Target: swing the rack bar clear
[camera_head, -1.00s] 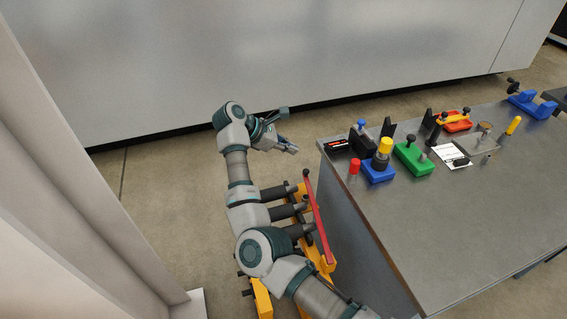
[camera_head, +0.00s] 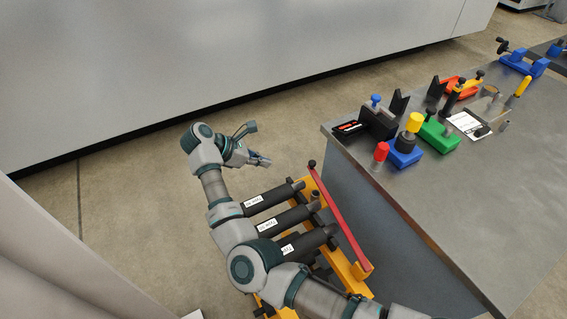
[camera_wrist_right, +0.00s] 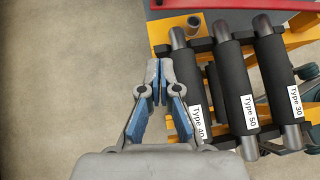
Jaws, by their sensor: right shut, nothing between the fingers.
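The red rack bar (camera_head: 340,220) runs along the right side of the yellow rack (camera_head: 358,284), across the ends of the black rollers (camera_head: 281,221). A black knob (camera_head: 312,163) sits at its far end. My right gripper (camera_head: 265,161) is shut and empty, to the left of the knob and apart from the bar. In the right wrist view the closed fingers (camera_wrist_right: 158,82) point up over bare floor, left of rollers labelled Type 40, Type 50 (camera_wrist_right: 238,85) and Type 30. A strip of the red bar (camera_wrist_right: 270,4) shows at the top edge. My left gripper is out of view.
A grey workbench (camera_head: 460,200) stands close to the right of the rack, with blue (camera_head: 405,154), green (camera_head: 437,136) and red fixtures on it. A pale wall (camera_head: 230,60) stands behind. Floor (camera_head: 120,210) left of my arm is clear.

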